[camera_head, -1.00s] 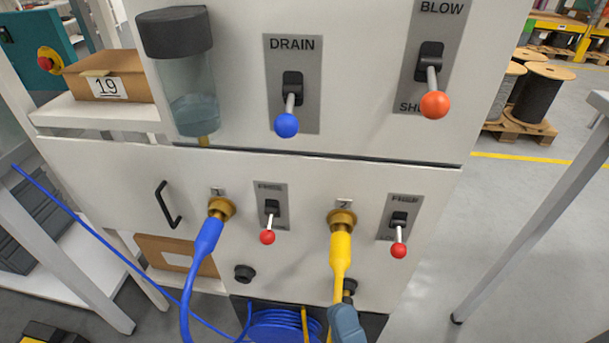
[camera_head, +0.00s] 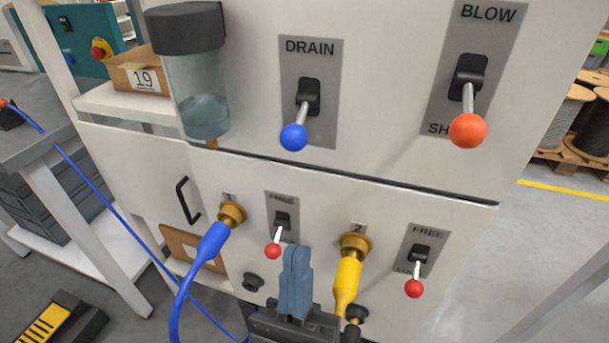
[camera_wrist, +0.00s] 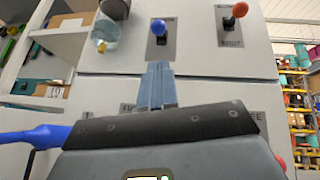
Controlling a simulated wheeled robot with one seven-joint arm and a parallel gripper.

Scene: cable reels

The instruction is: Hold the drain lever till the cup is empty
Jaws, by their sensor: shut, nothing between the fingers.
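The drain lever (camera_head: 294,136) has a blue ball and hangs down from its black mount under the DRAIN label. It also shows in the wrist view (camera_wrist: 158,28). The clear cup (camera_head: 202,98) with a dark lid is at the left of it, with bluish liquid in its lower part. My gripper (camera_head: 297,252) is shut and empty, in front of the lower panel, below the drain lever and apart from it. In the wrist view its blue-grey fingers (camera_wrist: 157,72) point up toward the lever. The cup (camera_wrist: 106,28) is at the upper left there.
An orange-ball BLOW lever (camera_head: 468,130) is right of the drain lever. Below are two red-ball levers (camera_head: 274,250) (camera_head: 414,288), a blue hose plug (camera_head: 212,243) and a yellow plug (camera_head: 347,280). A black handle (camera_head: 186,200) sticks out at the left.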

